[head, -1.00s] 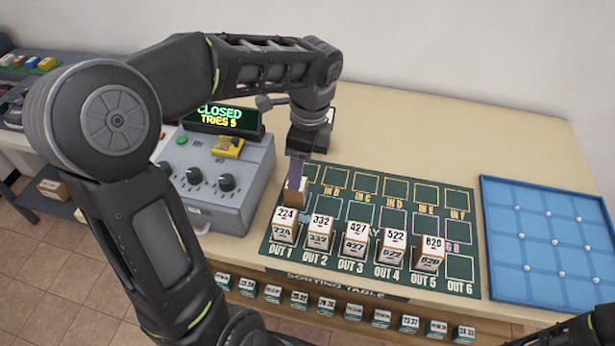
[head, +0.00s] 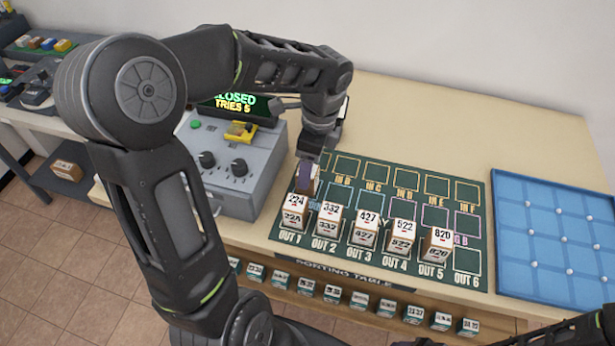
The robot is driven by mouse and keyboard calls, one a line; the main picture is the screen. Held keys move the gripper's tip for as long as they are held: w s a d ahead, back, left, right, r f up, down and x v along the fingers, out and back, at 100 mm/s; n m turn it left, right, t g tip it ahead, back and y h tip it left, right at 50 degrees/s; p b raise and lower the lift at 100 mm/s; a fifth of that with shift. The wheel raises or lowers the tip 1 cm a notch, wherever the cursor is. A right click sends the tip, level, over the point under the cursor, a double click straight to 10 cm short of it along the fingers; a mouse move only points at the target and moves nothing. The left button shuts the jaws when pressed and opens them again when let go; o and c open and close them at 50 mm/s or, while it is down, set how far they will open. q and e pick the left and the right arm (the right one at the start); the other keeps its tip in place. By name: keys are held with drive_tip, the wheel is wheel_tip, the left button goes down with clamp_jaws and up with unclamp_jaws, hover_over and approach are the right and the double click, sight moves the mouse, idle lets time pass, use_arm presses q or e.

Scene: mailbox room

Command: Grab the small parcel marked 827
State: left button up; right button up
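Several small white-topped brown parcels stand in the front row of the green sorting mat (head: 470,262): 224 (head: 296,210), 332 (head: 326,222), 427 (head: 365,231), 522 (head: 401,237) and 820 (head: 437,245). I can read 827 on none of them. Another small parcel (head: 315,186) stands behind 224, in the left part of the mat, its number hidden. My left gripper (head: 308,173) points down at this parcel, with a purple finger over its face. Whether the fingers are closed on it is unclear. My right gripper is out of view; part of that arm shows at the bottom right.
A grey control box (head: 236,170) with knobs and a display reading closed, tries 5, stands left of the mat. A blue tray (head: 520,240) lies at the right. Numbered parcels line the shelf below the table's front edge. The table behind the mat is clear.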

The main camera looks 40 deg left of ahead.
sight(311, 192)
use_arm(q)
drive_tip(key=shift+a+f, duration=0.15)
drive_tip(key=shift+f, duration=0.85)
drive_tip(key=shift+a+f, duration=0.15)
drive_tip(key=shift+f, duration=0.8)
clamp_jaws()
